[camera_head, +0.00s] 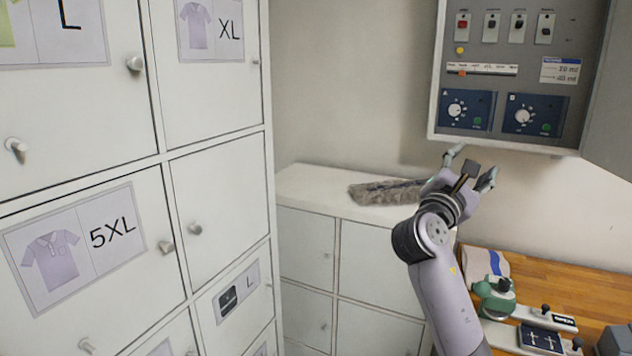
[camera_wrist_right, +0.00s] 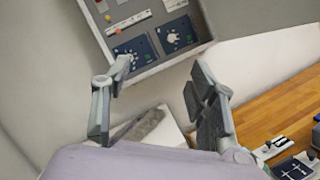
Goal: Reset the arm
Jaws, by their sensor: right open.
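My right arm rises from the lower right of the head view. Its gripper (camera_head: 470,168) is open and empty, just below the lower edge of the grey control box (camera_head: 432,90) on the wall. In the right wrist view the two fingers of the gripper (camera_wrist_right: 158,105) stand wide apart with nothing between them. The box shows beyond the fingertips there, with its two blue dial panels (camera_wrist_right: 136,52). My left gripper is not in either view.
White lockers (camera_head: 222,190) with shirt labels fill the left. A low white cabinet (camera_head: 312,184) bears a grey fluffy duster (camera_head: 375,192), partly behind my arm. A wooden bench (camera_head: 555,275) at right holds a green device (camera_head: 495,295) and other items. The box's door (camera_head: 612,120) hangs open.

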